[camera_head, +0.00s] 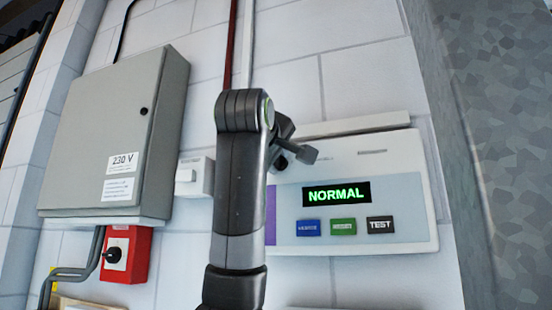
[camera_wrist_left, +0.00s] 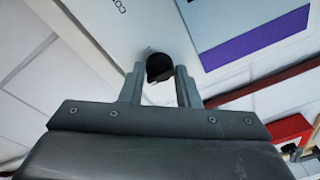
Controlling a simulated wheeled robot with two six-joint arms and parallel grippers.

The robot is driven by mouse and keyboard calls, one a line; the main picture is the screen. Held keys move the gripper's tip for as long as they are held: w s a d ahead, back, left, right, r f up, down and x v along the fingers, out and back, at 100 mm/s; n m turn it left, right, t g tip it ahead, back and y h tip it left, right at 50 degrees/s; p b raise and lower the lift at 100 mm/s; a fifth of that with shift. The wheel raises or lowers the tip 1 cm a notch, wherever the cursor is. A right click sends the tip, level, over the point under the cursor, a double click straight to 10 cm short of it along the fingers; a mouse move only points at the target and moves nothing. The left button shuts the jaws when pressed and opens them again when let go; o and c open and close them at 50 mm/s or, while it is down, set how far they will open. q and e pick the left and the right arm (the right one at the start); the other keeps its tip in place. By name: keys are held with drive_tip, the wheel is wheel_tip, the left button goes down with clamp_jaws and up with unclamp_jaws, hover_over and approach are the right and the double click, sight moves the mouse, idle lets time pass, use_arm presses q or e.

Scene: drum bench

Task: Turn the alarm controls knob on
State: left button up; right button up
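The alarm control panel (camera_head: 408,225) is a white box on the wall with a green "NORMAL" display (camera_head: 337,193). A black round knob (camera_wrist_left: 159,67) on its white face shows in the left wrist view, close to part of a printed label. My left gripper (camera_wrist_left: 159,72) is open, with one finger on each side of the knob and small gaps showing. Whether the fingers reach past the knob's front is unclear. In the head view the left gripper (camera_head: 292,152) is at the panel's upper left, and my arm hides part of the panel.
Below the display are a blue button (camera_head: 308,228), a green button (camera_head: 343,227) and a black "TEST" button (camera_head: 380,225). A grey "230 V" cabinet (camera_head: 115,130) hangs at left, above a red box (camera_head: 126,254) with a black knob. A grey pillar (camera_head: 500,130) stands at right.

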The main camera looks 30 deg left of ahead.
use_arm(q)
drive_tip(key=shift+c, duration=0.5)
drive_tip(key=m+b, duration=0.2)
drive_tip(key=m, duration=0.1)
drive_tip(key=shift+f+m+t+b, duration=0.15)
drive_tip(key=shift+m+t+b, duration=0.15)
drive_tip(key=shift+m, duration=0.1)
drive_tip(key=shift+m+t+h+b, duration=0.4)
drive_tip(key=shift+m+b, duration=0.65)
drive_tip(key=shift+m, duration=2.65)
drive_tip(key=shift+m+t+h+b, duration=0.4)
drive_tip(key=shift+m+b, duration=0.6)
drive_tip(key=shift+m, duration=2.7)
drive_tip(key=o, duration=0.9)
